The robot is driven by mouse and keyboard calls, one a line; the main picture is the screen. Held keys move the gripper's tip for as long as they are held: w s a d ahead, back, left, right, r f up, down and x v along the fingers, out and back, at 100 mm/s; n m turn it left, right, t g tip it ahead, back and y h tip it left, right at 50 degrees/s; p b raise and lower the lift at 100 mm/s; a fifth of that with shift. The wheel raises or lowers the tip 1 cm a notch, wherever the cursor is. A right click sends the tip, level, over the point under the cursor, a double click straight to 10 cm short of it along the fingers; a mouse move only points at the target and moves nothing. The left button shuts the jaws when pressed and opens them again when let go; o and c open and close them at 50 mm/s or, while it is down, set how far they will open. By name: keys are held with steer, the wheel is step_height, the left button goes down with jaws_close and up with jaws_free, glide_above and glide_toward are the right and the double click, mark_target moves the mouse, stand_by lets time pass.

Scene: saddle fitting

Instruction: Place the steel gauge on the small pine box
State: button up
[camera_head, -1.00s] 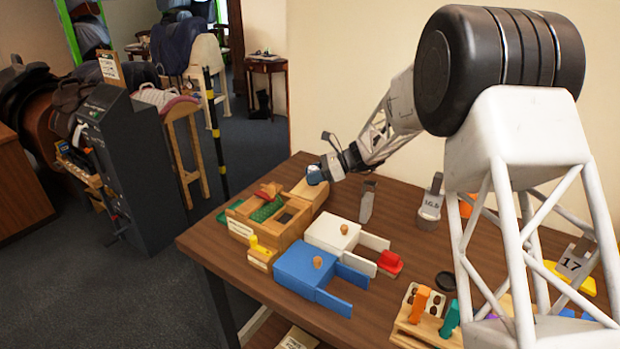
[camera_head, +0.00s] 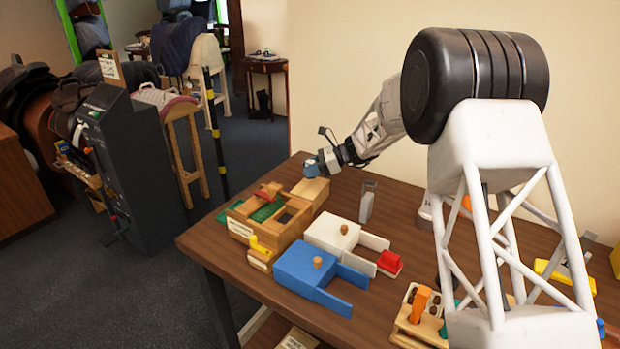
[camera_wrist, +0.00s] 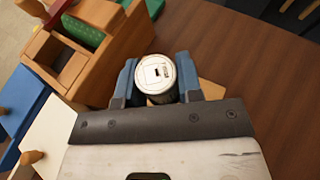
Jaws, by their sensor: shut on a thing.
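My gripper (camera_wrist: 160,84) is shut on a round, pale-topped cylinder with printed marks on its face, which I take to be the steel gauge (camera_wrist: 158,73). The blue fingers press it from both sides. In the head view my gripper (camera_head: 313,169) is over the small pine box (camera_head: 312,189), a plain pale block at the back right of the wooden tray. A pale wood corner, likely this box (camera_wrist: 212,88), shows beside the right finger in the wrist view; the rest is hidden. I cannot tell whether the gauge touches the box.
The divided wooden tray (camera_head: 238,229) stands left of the box. A grey metal piece (camera_head: 366,207) stands to the right. Bare table lies behind it.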

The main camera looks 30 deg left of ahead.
steer(key=shift+f, duration=1.75)
steer(key=shift+f, duration=0.2)
steer(key=o, duration=1.1)
steer(key=shift+c, duration=0.2)
steer(key=shift+r, duration=0.2)
steer(key=v, duration=1.2)
